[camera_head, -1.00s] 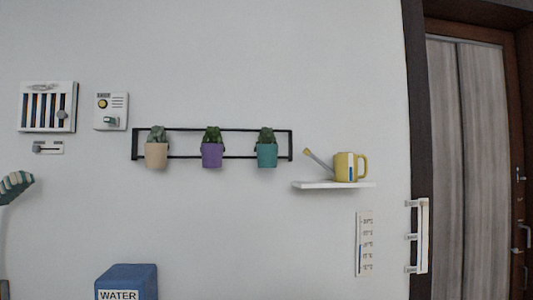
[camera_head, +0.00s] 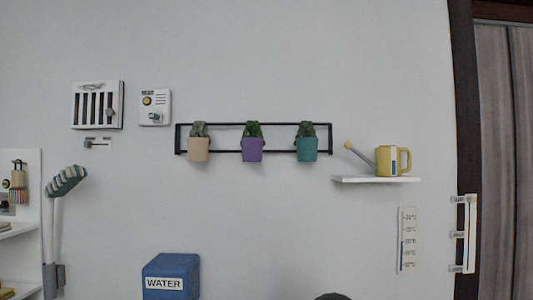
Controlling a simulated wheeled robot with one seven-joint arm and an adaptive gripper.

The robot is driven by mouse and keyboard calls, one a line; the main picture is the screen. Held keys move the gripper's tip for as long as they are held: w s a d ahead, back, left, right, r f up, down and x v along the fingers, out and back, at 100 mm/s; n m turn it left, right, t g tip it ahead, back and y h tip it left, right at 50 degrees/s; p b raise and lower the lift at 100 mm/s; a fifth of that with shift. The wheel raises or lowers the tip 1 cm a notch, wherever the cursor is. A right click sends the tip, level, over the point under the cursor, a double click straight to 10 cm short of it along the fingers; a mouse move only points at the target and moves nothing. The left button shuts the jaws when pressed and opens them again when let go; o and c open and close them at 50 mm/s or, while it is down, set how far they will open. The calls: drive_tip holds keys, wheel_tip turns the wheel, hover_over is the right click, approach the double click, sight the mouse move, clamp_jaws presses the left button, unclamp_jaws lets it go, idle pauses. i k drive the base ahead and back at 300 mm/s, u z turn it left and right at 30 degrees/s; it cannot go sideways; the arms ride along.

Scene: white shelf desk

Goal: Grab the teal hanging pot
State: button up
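The teal hanging pot (camera_head: 307,149) holds a green plant and hangs at the right end of a black wall rack (camera_head: 280,124). A purple pot (camera_head: 252,150) hangs in the middle of the rack and a beige pot (camera_head: 198,149) hangs at its left, each with a green plant. My gripper is not in view. A small dark rounded shape shows at the bottom edge; I cannot tell what it is.
A white shelf (camera_head: 375,179) with a yellow watering can (camera_head: 393,161) is to the right of the rack. A blue WATER box (camera_head: 171,276) stands below left. Panels (camera_head: 97,104) hang at the left. The wall directly below the pots is clear.

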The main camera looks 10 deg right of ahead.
sight(308, 145)
drive_tip(key=u, duration=0.8)
drive_tip(key=k, duration=0.8)
drive_tip(key=z, duration=1.2)
drive_tip(key=i, duration=0.4)
